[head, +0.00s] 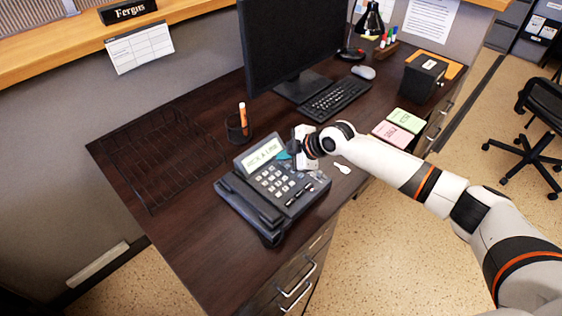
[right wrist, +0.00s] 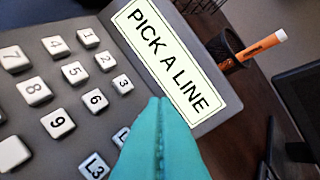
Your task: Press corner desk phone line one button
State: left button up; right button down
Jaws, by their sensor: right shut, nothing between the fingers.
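The dark desk phone (head: 262,213) sits at the near corner of the desk, its handset on its left side. Its tilted display (right wrist: 172,62) reads "PICK A LINE" in the right wrist view. My right gripper (head: 284,155) is shut and empty, its teal fingertips over the phone just below the display. In the right wrist view the fingertips (right wrist: 160,105) cover the spot beside the 3 key (right wrist: 122,84). The L3 button (right wrist: 95,166) shows whole; another line button (right wrist: 121,137) is partly hidden by the fingers. No line one button is visible. I cannot tell whether the fingertips touch the phone.
A pen cup (head: 238,128) with an orange marker stands behind the phone. A monitor (head: 291,45), keyboard (head: 335,98) and mouse (head: 363,72) are further back. A wire tray (head: 160,150) lies at left. Pink (head: 391,135) and green (head: 405,119) pads lie right, behind my forearm.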

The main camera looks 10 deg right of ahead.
jog(key=shift+f+b, duration=0.3)
jog(key=shift+f, duration=0.1)
dwell(0.6)
jog(key=shift+r, duration=0.1)
jog(key=shift+r+p, duration=0.65)
jog(key=shift+r, duration=0.1)
notch_tip(320, 180, up, 5)
jog(key=p, duration=0.4)
